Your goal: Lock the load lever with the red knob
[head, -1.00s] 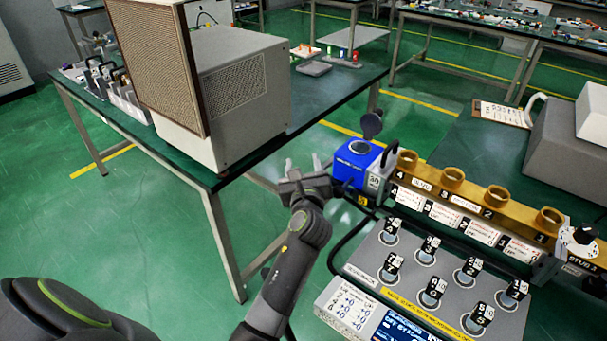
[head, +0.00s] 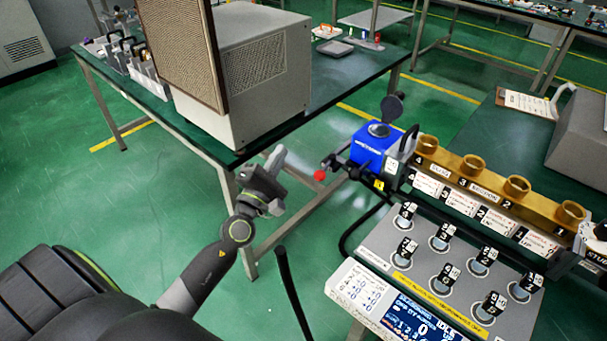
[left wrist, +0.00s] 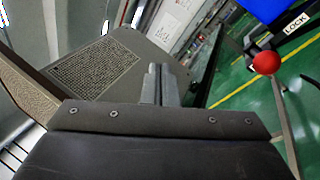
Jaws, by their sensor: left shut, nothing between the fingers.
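The red knob (head: 320,176) sits on the end of a dark lever (head: 338,162), just left of the blue unit (head: 366,155) on the brass-topped rig. My right gripper is not in view.
A large beige box (head: 225,70) stands on the green table (head: 335,98) behind my left gripper. A grey panel with several black switches (head: 440,240) and a blue display (head: 412,318) lies at the front right. Open green floor is at the left.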

